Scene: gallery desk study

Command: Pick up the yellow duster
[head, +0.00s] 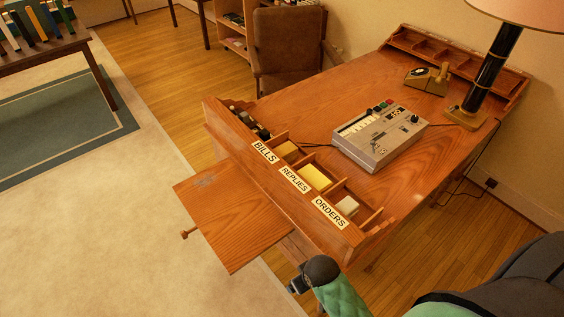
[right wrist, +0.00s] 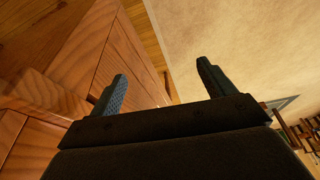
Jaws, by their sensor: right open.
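A bright yellow, flat-topped thing (head: 315,176), which looks like the yellow duster, lies in the desk organizer's compartment behind the REPLIES label. The compartment walls hide its lower part. My right gripper (head: 297,286) is at the bottom of the head view, in front of the desk's near edge and apart from the yellow thing. In the right wrist view my right gripper (right wrist: 162,72) is open, with nothing between its fingers. Wooden desk panels are to its left and pale floor lies beyond. My left gripper is not in view.
A wooden slide-out board (head: 235,215) juts out in front. A grey machine (head: 378,136), a telephone (head: 428,78) and a lamp (head: 490,75) stand behind.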

